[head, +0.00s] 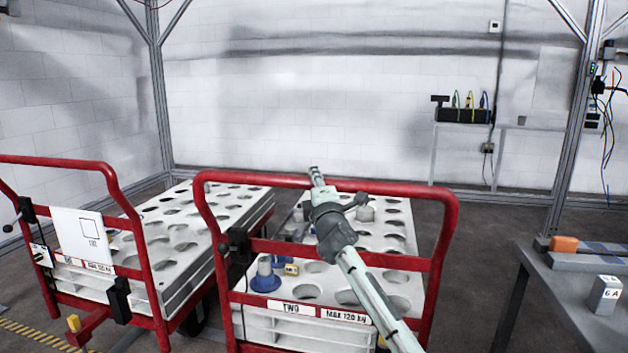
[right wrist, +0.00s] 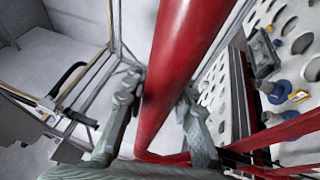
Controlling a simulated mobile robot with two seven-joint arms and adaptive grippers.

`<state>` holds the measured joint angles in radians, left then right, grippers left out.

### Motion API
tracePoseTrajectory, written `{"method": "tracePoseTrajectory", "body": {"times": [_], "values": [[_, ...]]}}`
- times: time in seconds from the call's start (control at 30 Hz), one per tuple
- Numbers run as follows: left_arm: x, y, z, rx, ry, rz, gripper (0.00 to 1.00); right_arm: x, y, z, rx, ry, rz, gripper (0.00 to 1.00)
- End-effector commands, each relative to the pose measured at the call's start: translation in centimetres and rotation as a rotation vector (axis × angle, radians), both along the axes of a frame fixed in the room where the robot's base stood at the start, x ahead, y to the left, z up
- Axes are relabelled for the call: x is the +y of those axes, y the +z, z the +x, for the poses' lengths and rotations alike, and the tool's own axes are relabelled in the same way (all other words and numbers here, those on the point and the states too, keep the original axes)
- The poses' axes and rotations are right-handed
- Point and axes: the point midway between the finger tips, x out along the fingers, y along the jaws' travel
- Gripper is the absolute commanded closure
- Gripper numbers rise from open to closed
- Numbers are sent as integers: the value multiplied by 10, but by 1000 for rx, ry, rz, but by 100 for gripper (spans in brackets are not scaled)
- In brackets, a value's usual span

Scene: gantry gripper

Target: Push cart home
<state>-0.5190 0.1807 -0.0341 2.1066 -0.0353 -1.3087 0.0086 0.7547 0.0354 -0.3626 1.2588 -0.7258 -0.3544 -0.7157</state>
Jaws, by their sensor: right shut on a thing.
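A cart labelled TWO (head: 291,308) stands in the middle of the head view. It has a red tube frame and a white deck with round holes. Its red push handle (head: 400,189) runs across the near end, and a red tube (right wrist: 182,50) fills the middle of the right wrist view. My right gripper (head: 316,176) reaches that handle in the head view. In the right wrist view its fingers (right wrist: 160,108) lie on both sides of the tube, shut on it. My left gripper is not in view.
A second red cart (head: 176,228) stands close on the left. A blue-based part (head: 265,281) and a yellow part (head: 291,270) sit on cart TWO's deck. A grey table (head: 560,288) bounds the right. Gantry posts (head: 159,115) stand behind; floor shows right of cart TWO.

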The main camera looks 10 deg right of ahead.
Motion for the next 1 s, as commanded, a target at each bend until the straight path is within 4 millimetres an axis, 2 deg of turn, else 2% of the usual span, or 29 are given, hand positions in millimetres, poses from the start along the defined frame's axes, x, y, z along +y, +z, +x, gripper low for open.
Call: {"method": "tracePoseTrajectory", "body": {"times": [0.03,0.37,0.4,0.6,0.87,1.0], "values": [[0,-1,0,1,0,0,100,-9,-12,2,20,-17,-2,100],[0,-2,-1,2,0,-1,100,-10,-12,2,21,-18,-2,100],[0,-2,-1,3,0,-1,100,-10,-12,2,21,-18,-2,75],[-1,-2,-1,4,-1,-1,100,-7,-9,1,16,-14,-1,52],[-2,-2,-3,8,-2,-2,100,-4,-5,1,9,-7,-1,52],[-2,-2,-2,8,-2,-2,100,-4,-7,-8,8,-6,-1,52]]}}
